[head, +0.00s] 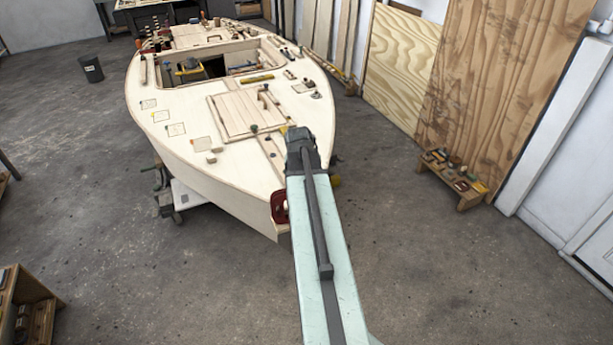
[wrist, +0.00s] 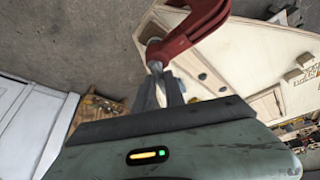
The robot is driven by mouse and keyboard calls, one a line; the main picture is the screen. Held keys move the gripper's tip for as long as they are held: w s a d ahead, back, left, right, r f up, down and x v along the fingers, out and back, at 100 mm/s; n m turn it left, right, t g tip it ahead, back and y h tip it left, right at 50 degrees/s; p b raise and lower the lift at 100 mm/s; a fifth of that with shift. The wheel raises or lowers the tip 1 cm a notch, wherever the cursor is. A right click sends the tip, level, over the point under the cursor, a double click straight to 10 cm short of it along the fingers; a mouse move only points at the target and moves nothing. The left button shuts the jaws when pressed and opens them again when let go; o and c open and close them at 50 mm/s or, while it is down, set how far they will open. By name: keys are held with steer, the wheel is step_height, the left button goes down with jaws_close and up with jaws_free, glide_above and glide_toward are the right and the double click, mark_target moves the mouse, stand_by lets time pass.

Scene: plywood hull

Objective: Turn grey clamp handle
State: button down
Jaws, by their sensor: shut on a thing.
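A red clamp (wrist: 192,30) is at the top middle of the wrist view, at the edge of the pale plywood hull (wrist: 240,45). Its grey handle (wrist: 156,68) sticks out below the red body, towards me. My gripper (wrist: 165,82) is shut on this handle; the fingers cover part of it. In the head view, a red clamp (head: 279,207) shows at the near end of the hull (head: 180,110), left of my arm. My fingers and the handle are hidden behind my arm there.
A low wooden stand (head: 455,178) with small items is on the floor at right. Plywood sheets (head: 500,80) lean on the wall. A wooden shelf unit (head: 30,300) is at bottom left. The floor on both sides of the hull is mostly clear. Small tools lie on the deck.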

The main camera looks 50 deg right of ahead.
steer(key=m+g, duration=0.1)
steer(key=m, duration=0.3)
steer(key=m+g, duration=0.1)
steer(key=m, duration=0.1)
steer(key=shift+w+g+h, duration=0.3)
steer(key=shift+h, duration=0.1)
steer(key=m+g, duration=0.1)
steer(key=m, duration=0.4)
steer(key=shift+w+g, duration=0.1)
steer(key=shift+g, duration=0.3)
steer(key=shift+m, duration=0.4)
steer(key=c, duration=1.3)
jaws_free()
steer(key=p+v, duration=0.7)
steer(key=shift+r, duration=0.45)
steer(key=shift+f, duration=0.1)
